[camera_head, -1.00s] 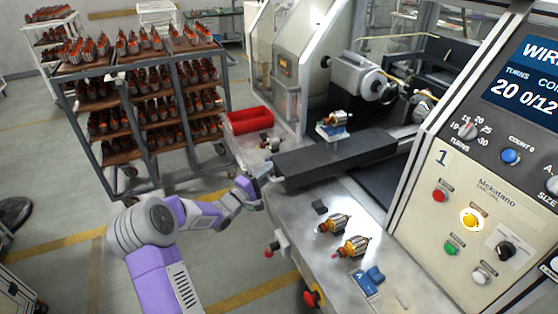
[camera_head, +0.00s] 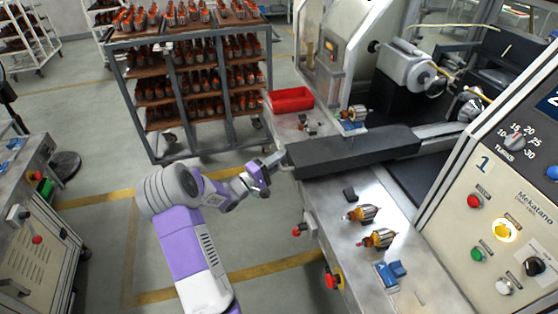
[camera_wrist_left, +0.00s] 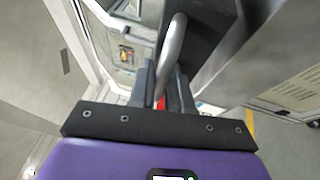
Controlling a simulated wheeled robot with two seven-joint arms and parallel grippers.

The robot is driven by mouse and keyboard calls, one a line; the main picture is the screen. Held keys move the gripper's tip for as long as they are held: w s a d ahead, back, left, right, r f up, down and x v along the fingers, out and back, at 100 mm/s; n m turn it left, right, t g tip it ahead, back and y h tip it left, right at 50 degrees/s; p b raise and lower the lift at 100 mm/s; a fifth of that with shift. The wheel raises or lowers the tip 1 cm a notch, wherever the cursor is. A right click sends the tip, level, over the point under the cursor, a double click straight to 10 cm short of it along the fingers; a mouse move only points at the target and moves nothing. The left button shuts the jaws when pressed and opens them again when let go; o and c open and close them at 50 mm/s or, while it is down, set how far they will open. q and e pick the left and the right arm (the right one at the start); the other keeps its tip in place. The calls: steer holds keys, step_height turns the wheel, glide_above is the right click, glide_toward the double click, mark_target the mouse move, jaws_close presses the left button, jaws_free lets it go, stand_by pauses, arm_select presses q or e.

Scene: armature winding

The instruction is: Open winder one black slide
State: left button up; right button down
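The black slide (camera_head: 355,152) of winder one is a long dark bar lying across the machine's front, above the metal top. My left gripper (camera_head: 262,175) is at the slide's near left end. In the left wrist view, the slide's dark body (camera_wrist_left: 210,40) is at the top, and its curved grey handle (camera_wrist_left: 172,50) runs down between the two fingers of my left gripper (camera_wrist_left: 164,88). The fingers are close together around the handle and look shut on it. The exact contact is partly hidden. My right gripper is not in view.
A red bin (camera_head: 291,100) stands behind the slide's left end. Two armatures (camera_head: 376,238) and blue pieces (camera_head: 391,272) lie on the metal top in front. The control panel (camera_head: 510,215) is at the right. A loaded rack (camera_head: 186,65) stands at back left.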

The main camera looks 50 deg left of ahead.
arm_select(q)
steer(key=shift+o, duration=0.4)
steer(key=s+f, duration=0.1)
steer(key=s, duration=0.6)
steer(key=shift+s+a+f, duration=0.15)
steer(key=shift+s+a, duration=0.1)
steer(key=shift+a, duration=0.05)
